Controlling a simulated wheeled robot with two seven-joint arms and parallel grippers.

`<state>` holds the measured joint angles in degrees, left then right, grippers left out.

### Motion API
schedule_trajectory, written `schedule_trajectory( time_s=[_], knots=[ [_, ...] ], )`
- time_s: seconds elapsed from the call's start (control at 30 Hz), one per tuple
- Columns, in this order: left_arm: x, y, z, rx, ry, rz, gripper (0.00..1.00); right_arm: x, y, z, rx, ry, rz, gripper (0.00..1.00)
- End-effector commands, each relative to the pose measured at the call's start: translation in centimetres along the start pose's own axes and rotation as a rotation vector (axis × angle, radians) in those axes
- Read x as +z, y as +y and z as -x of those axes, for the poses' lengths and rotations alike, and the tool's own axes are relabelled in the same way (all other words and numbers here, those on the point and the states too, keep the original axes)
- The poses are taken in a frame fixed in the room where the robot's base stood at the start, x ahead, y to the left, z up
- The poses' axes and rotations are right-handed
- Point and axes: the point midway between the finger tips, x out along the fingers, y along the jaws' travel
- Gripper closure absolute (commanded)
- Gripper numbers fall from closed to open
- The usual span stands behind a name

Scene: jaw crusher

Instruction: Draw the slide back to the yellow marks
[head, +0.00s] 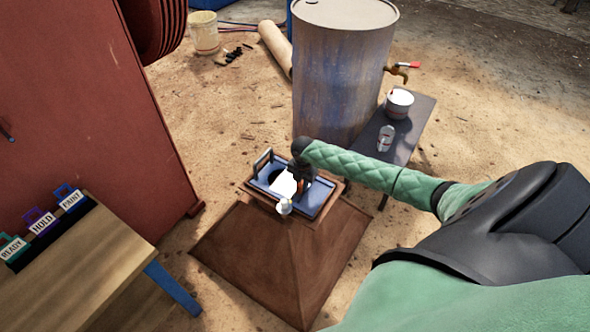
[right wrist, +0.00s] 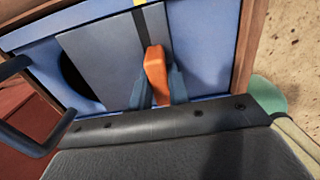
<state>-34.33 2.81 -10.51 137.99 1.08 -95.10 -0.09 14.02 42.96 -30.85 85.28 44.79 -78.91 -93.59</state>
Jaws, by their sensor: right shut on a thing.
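The grey slide plate (right wrist: 103,55) lies in a blue frame (right wrist: 207,45) in the right wrist view. It covers part of a dark round opening (right wrist: 80,82) on the left. An orange handle (right wrist: 156,72) stands on the slide. My right gripper (right wrist: 157,82) is shut on the handle, one finger on each side. A small yellow mark (right wrist: 139,2) shows at the top edge beside a black stripe. My left gripper is out of view.
A grey bar handle (head: 263,160) rises at the frame's left. A rusty barrel (head: 338,75) and a small table (head: 412,125) with a pot (head: 399,103) stand behind. A wooden bench (head: 75,255) with labelled tags is at lower left, below a red machine (head: 90,110).

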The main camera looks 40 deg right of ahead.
Motion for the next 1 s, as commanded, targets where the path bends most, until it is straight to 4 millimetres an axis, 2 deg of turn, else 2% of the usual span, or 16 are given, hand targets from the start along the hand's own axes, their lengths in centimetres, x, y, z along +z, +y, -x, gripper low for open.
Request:
schedule_trajectory(
  time_s=[0.33, 0.37, 0.47, 0.77, 0.9, 1.0],
  knots=[
    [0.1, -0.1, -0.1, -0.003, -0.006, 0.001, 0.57, 0.1, -0.4, 0.0, -0.001, -0.001, -0.001, 1.00],
    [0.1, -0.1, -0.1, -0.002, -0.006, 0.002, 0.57, 0.1, -0.4, 0.0, -0.001, -0.001, -0.001, 0.78],
    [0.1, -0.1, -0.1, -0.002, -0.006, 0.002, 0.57, 0.1, -0.3, 0.0, -0.001, -0.001, -0.001, 0.60],
    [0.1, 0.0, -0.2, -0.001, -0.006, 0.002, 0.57, 0.1, -0.3, 0.1, 0.000, 0.000, 0.000, 0.60],
    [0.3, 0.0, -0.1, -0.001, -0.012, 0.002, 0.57, 0.1, -0.3, 1.2, 0.001, -0.001, 0.000, 0.60],
    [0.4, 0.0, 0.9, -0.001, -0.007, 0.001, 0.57, 0.2, -0.3, 2.6, 0.002, -0.002, 0.001, 0.60]
  ],
)
